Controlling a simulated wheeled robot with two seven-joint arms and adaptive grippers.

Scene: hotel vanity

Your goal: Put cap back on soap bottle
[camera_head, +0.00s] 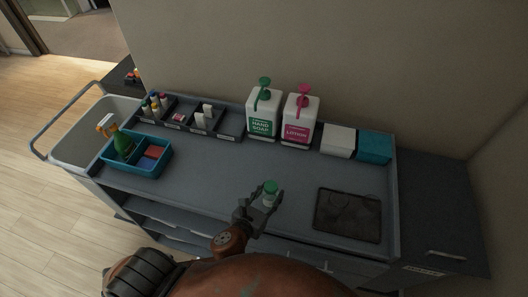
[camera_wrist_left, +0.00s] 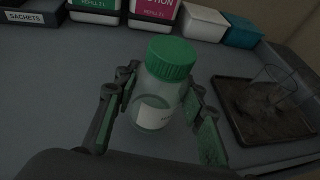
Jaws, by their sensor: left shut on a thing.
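A small clear bottle (camera_wrist_left: 158,98) with a white label stands between the fingers of my left gripper (camera_head: 264,201). The bottle's ribbed green cap (camera_wrist_left: 171,58) sits on its top; I cannot tell whether it is tightened. The cap also shows in the head view (camera_head: 270,186). In the wrist view my left gripper (camera_wrist_left: 155,118) has one finger on each side of the bottle and is shut on it. The bottle is over the front middle of the cart top and looks about upright. My right gripper is not in view.
A dark tray (camera_head: 347,234) lies to the right; a clear outlined item stands in it. Behind are the hand soap dispenser (camera_head: 262,122), lotion dispenser (camera_head: 297,131), white box (camera_head: 338,140) and teal box (camera_head: 374,147). A blue caddy (camera_head: 157,172) stands left. The cart top (camera_head: 205,178) between is clear.

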